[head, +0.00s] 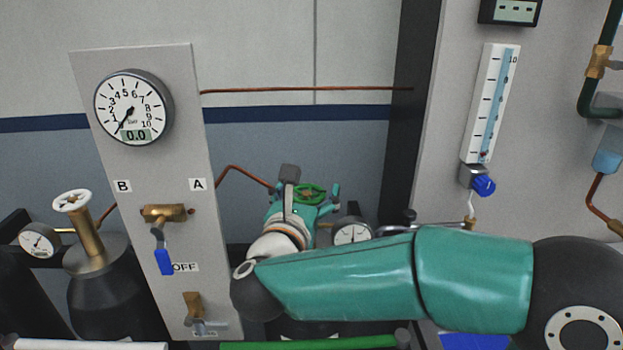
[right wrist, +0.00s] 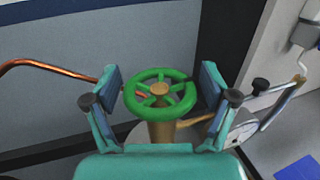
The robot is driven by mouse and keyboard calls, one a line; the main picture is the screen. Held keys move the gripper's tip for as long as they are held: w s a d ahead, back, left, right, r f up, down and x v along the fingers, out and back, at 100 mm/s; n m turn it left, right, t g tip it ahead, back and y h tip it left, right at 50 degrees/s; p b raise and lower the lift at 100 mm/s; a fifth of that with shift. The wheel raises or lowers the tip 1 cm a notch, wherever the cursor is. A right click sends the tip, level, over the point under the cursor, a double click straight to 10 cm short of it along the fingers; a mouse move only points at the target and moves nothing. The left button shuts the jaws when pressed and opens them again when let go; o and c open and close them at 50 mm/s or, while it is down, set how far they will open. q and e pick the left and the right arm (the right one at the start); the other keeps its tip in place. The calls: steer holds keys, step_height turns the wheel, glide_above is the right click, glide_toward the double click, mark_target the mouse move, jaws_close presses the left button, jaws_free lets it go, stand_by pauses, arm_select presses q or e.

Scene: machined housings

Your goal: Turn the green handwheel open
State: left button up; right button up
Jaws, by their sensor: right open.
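The green handwheel (head: 309,193) shows in the head view just beyond my right gripper (head: 312,199), partly hidden by it. In the right wrist view the handwheel (right wrist: 160,92) is a green spoked ring with a brass hub on a brass stem. My right gripper (right wrist: 162,92) is open, with one finger on the left and one on the right of the wheel. Gaps show between the fingers and the rim, so they do not appear to touch it. My left gripper is not in view.
A white handwheel (head: 72,200) tops a dark cylinder at the left. A grey panel (head: 160,240) carries a pressure gauge (head: 133,107) and a blue lever (head: 163,260). A small gauge (head: 351,231) sits right of the green wheel. A flowmeter (head: 490,104) hangs on the right panel.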

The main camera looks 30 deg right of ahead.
steer(key=shift+w+d, duration=0.5)
steer(key=c, duration=0.9)
steer(key=shift+d, duration=0.25)
steer(key=shift+c, duration=0.6)
steer(key=shift+a, duration=0.2)
steer(key=shift+a+f+n+t+y+b, duration=0.15)
steer(key=shift+n+t+y+b, duration=0.15)
steer(key=shift+b, duration=0.2)
